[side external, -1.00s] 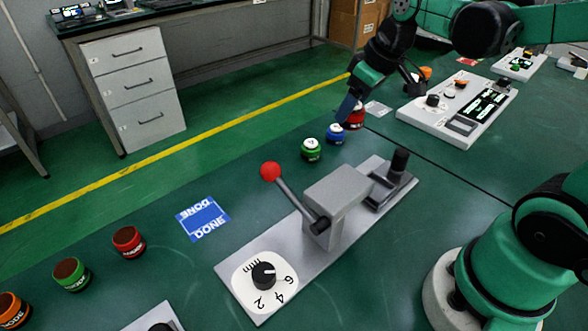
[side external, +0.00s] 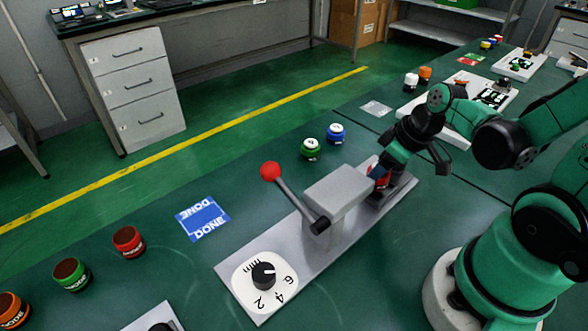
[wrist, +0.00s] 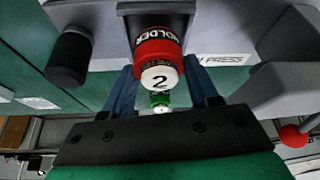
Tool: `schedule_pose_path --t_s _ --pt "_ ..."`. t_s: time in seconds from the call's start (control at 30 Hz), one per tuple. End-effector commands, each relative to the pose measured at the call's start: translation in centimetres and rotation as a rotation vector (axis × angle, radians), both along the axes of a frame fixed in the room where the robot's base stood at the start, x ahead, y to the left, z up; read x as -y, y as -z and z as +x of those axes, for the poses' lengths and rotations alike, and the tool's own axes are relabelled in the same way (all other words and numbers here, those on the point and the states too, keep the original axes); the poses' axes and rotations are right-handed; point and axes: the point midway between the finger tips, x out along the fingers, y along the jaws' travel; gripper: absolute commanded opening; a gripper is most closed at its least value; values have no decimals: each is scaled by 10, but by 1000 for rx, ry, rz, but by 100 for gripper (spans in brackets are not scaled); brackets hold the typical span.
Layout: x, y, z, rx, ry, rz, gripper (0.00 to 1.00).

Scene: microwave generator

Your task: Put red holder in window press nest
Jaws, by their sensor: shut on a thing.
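The red holder (wrist: 157,45), with a white top marked 2, sits between the two blue fingers of my gripper (wrist: 162,92) in the wrist view. My gripper (side external: 381,176) is shut on it at the far right end of the window press in the side view, where only slivers of red show. The window press (side external: 335,200) is a grey base with a block and a red-ball lever. Its nest area (side external: 400,190) is largely hidden by my gripper. I cannot tell whether the holder touches the nest floor.
A green holder (side external: 310,148) and a blue holder (side external: 336,133) stand just behind the press. The lever ball (side external: 270,171) and a black post (wrist: 70,55) stand close to the work. A blue DONE mat (side external: 203,218) lies clear at left.

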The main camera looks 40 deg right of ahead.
Motion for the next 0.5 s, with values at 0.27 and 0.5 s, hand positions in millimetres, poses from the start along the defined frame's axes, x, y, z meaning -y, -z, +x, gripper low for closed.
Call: schedule_pose_path --t_s 0.27,0.5 --pt "0 3 0 0 0 0 0" --pt "0 3 0 0 0 0 91"
